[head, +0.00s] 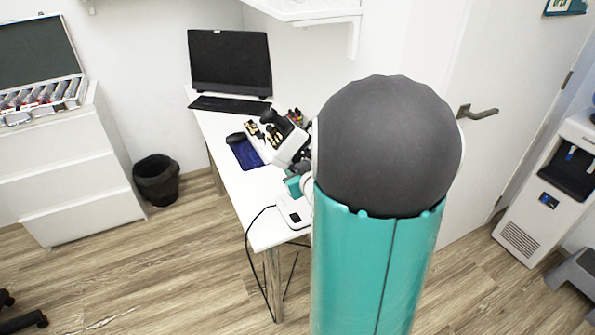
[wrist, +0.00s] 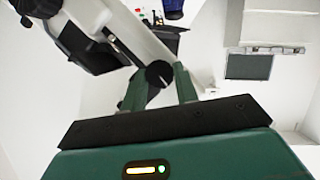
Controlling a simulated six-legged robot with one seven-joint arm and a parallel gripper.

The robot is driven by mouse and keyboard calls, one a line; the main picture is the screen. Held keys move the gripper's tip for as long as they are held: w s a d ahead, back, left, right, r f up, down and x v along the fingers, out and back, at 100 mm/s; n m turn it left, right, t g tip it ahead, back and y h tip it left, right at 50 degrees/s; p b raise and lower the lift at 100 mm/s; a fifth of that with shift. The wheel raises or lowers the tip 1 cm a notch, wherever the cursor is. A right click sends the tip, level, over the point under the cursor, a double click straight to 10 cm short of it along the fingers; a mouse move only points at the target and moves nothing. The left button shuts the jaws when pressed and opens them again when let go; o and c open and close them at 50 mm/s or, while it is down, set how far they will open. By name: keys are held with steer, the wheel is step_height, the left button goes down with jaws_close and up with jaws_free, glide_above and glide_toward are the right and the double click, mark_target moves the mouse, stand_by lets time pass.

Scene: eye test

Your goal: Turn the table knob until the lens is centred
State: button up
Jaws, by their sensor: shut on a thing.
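A white and black microscope (head: 290,150) stands on the white table, partly hidden by my own arm in the head view. Its pale body (wrist: 140,32) crosses the upper left of the wrist view. A round black knob (wrist: 159,74) with a thin white mark sits at its lower end. My gripper (wrist: 161,82) has its two green fingers on either side of this knob, shut on it. In the head view a teal part of my gripper (head: 293,186) shows beside the microscope base. The lens and its centring cannot be made out.
A black bin (head: 157,180) and white drawers (head: 80,205) stand left; open floor lies between.

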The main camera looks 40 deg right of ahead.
stand_by(0.3)
steer(key=o, duration=1)
steer(key=shift+c, duration=0.2)
steer(key=shift+s+r, duration=0.1)
